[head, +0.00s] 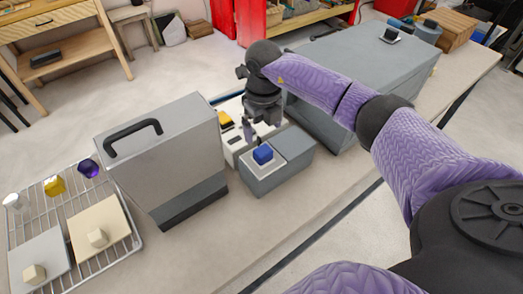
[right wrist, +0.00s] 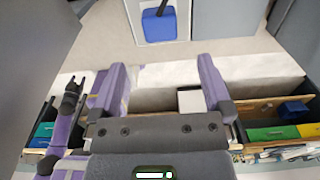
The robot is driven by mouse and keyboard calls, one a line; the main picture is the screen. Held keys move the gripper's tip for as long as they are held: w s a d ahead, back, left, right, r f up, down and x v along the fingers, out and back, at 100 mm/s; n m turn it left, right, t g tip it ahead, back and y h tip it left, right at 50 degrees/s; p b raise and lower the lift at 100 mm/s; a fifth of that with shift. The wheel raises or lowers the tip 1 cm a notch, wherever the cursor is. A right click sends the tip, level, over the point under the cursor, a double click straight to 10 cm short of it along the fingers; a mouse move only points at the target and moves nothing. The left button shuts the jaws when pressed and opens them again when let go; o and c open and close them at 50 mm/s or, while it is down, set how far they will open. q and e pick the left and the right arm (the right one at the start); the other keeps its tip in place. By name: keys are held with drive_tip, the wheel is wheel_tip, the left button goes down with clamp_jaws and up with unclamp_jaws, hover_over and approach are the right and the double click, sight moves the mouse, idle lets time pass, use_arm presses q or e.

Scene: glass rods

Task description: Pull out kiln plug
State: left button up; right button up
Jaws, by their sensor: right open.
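A blue block (head: 263,154), which looks like the plug, sits on a pale plate on top of a low grey box (head: 290,158). The right wrist view shows the blue block (right wrist: 159,26) at the top, beyond my fingers, with a dark thin part above it. My right gripper (head: 255,128) is just behind and above the block in the head view, apart from it. In the right wrist view its two purple fingers (right wrist: 162,80) are spread wide with nothing between them.
A tall grey box with a black handle (head: 158,165) stands left of the low box. A large grey case (head: 370,75) stands behind right. A white unit with an orange part (head: 225,119) is beside my gripper. A wire rack (head: 130,240) holds small pieces at front left.

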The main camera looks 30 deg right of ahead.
sight(263, 150)
wheel_tip(263, 150, down, 9)
drive_tip(key=b, duration=0.7)
idle(0.9)
clamp_jaws()
idle(0.4)
drive_tip(key=shift+r+p, duration=0.1)
drive_tip(key=shift+p, duration=0.2)
drive_tip(key=shift+r+p, duration=2.5)
drive_tip(key=shift+r, duration=0.45)
